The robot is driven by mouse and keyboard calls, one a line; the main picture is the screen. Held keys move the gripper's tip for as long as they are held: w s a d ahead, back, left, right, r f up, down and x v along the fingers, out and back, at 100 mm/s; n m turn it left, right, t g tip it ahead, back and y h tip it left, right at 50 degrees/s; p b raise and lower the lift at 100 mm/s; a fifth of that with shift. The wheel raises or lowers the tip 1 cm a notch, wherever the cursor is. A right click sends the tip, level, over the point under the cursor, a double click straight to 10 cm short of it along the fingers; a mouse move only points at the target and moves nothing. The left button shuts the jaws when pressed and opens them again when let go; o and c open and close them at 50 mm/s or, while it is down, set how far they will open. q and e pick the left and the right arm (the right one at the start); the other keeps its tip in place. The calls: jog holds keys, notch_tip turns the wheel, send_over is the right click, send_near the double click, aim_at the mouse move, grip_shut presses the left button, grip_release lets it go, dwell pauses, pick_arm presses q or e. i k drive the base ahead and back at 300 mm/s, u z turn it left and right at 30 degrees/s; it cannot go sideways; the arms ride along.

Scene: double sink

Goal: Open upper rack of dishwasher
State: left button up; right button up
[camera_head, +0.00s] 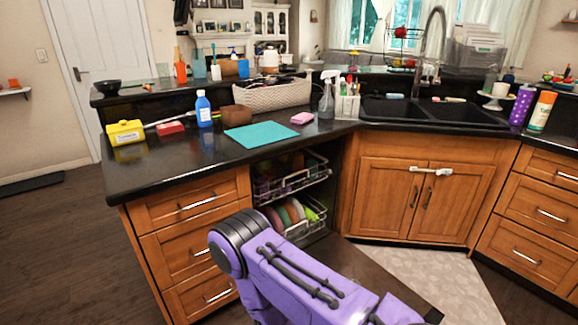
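The dishwasher stands open under the black counter, between the drawers and the sink cabinet. Its upper rack (304,180) is a wire basket just below the counter edge, with dark and colored items in it. I cannot tell exactly how far out it sits. The lower rack (313,222) below holds several colored plates and is partly hidden by my purple arm. The dishwasher door (372,267) lies folded down, its wooden face low in front of the racks. My purple arm crosses the lower middle, in front of the opening. Neither gripper shows.
Wooden drawers (195,205) flank the dishwasher on the left, and a sink cabinet (420,195) stands on the right. The counter holds a teal mat (261,134), a blue bottle (203,110) and a woven basket (272,96). Bare floor (60,240) lies at left.

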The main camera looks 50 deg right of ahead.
aim_at(325, 169)
jog(key=z, duration=0.4)
jog(key=i, duration=0.95)
jog(key=z, duration=1.65)
jog(key=i, duration=0.8)
jog(key=z, duration=0.8)
